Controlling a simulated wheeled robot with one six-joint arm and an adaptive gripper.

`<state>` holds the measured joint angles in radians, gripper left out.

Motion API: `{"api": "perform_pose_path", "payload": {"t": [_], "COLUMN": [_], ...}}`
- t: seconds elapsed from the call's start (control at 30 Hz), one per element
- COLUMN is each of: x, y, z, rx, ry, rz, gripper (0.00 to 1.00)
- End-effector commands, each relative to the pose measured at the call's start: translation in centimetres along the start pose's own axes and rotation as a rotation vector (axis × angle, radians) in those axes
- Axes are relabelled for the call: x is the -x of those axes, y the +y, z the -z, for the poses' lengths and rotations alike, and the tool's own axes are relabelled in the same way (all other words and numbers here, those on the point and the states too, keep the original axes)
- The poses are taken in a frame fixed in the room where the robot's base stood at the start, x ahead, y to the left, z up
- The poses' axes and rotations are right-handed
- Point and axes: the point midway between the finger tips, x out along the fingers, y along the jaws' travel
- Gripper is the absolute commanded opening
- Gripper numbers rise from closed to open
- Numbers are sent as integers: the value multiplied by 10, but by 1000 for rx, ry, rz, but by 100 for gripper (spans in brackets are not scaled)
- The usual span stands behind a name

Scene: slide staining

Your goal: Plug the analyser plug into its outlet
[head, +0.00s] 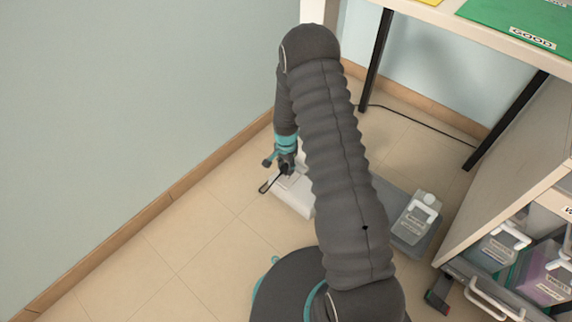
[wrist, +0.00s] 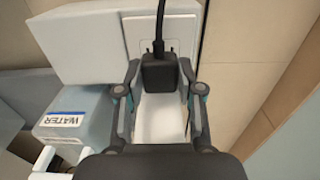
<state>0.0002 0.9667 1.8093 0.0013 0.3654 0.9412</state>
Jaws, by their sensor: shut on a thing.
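The black analyser plug (wrist: 160,76) is between the fingertips of my gripper (wrist: 160,70) in the wrist view, with its cord running up from it. In the head view my gripper (head: 284,163) points down at low height near the floor. A white outlet box (head: 296,200) is just below it. In the wrist view the pale outlet plate (wrist: 145,35) shows behind the plug. The plug's front and the sockets are hidden, so I cannot tell whether it touches the plate or sits in it.
A container labelled WATER (wrist: 70,122) stands left of the outlet box in the wrist view. In the head view a lidded container (head: 415,218) sits on a grey tray (head: 432,243). The wall (head: 130,90) is close on the left. A cabinet (head: 520,160) stands right.

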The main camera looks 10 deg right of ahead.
Motion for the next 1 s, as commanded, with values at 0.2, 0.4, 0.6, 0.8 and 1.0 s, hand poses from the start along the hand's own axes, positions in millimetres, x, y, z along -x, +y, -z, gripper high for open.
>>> {"api": "perform_pose_path", "payload": {"t": [0.2,0.4,0.6,0.8,1.0], "x": [-18,-21,-21,-21,-21], "y": [0,0,0,0,0], "z": [0,0,0,0,0], "rx": [0,0,0,0,0], "ry": [0,0,0,0,0], "rz": [0,1,1,0,0], "gripper": [6,6,6,6,6]}}
